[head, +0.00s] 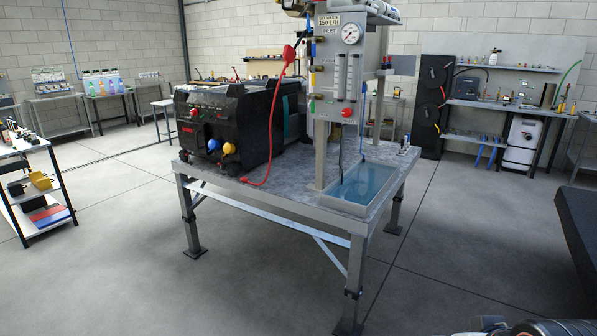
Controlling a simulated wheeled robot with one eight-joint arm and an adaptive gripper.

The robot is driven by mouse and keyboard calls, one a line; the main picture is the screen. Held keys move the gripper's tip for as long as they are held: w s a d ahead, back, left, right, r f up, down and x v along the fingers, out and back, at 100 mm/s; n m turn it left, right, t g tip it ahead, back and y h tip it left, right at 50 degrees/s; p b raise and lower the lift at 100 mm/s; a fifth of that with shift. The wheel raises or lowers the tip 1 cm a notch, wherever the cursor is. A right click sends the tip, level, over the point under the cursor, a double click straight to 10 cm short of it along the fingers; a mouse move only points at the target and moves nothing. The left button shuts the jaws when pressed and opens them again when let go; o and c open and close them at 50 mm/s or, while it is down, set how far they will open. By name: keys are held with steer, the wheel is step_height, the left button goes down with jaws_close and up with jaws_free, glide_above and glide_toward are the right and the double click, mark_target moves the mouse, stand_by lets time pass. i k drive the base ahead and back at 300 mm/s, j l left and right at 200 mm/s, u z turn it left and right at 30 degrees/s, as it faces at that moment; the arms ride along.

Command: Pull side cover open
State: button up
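A black generator-like machine (215,128) stands on the left of a metal table (290,202). Its front has a red label, a yellow round part and a blue round part. Next to it stands a grey panel unit (325,95) with a pressure gauge (351,33), clear flow tubes (346,76) and a red knob (347,112). White tubes (375,10) lie across its top, cut by the picture's upper edge. I cannot tell which panel is the side cover, and no cover stands visibly open. My gripper is not identifiable in view.
A shallow basin of water (366,183) sits at the table's right end. Shelves (40,195) stand at left and a workbench (510,108) at back right. The floor before the table is clear.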

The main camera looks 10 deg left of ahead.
mark_target(193, 136)
steer(key=i+j, duration=0.2)
steer(key=j, duration=0.2)
steer(key=i+j+z, duration=0.15)
steer(key=j, duration=0.2)
steer(key=i+j, duration=0.15)
steer(key=j, duration=0.25)
steer(key=i+j+z, duration=0.1)
steer(key=j, duration=0.3)
steer(key=i+j, duration=0.2)
steer(key=j, duration=0.2)
steer(key=i+j+z, duration=0.15)
steer(key=j, duration=0.25)
steer(key=i+j, duration=0.15)
steer(key=j, duration=0.25)
